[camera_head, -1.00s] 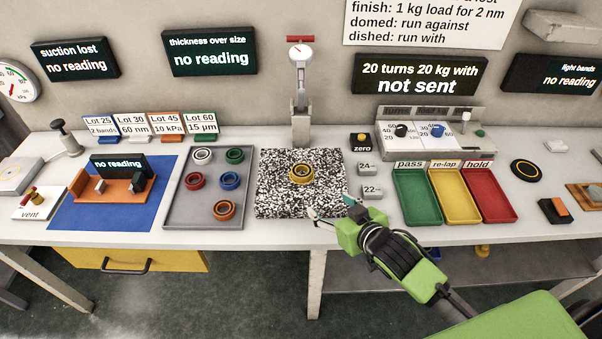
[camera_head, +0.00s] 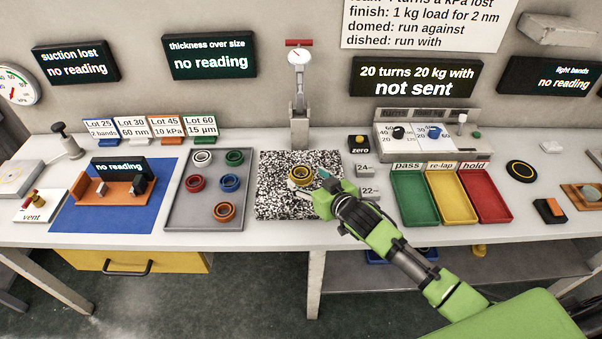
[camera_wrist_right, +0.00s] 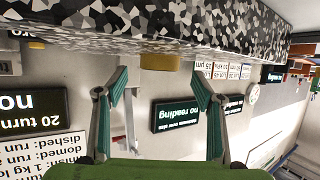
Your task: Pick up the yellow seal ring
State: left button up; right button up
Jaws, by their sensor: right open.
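The yellow seal ring (camera_head: 299,176) lies on the black-and-white speckled plate (camera_head: 273,205) in the middle of the bench. In the wrist view, which is upside down, the ring (camera_wrist_right: 160,62) shows as a yellow band against the speckled plate (camera_wrist_right: 230,40). My right gripper (camera_head: 317,182) is low over the plate, close at the right of the ring. In the wrist view its two fingers (camera_wrist_right: 159,80) are spread, with the ring beyond the tips and between their lines. Nothing is held. My left gripper is not in view.
A dial gauge on a stand (camera_head: 300,100) rises behind the plate. A grey tray (camera_head: 188,218) with several coloured rings lies left. Small blocks marked 24 (camera_head: 364,169) and 22 (camera_head: 371,191) sit close right of the plate, beside my arm. Green, yellow and red bins (camera_head: 416,214) stand further right.

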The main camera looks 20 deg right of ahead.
aim_at(298, 170)
jog(key=shift+x, duration=1.85)
jog(key=shift+r, duration=0.1)
jog(key=shift+c, duration=0.4)
jog(key=c, duration=1.1)
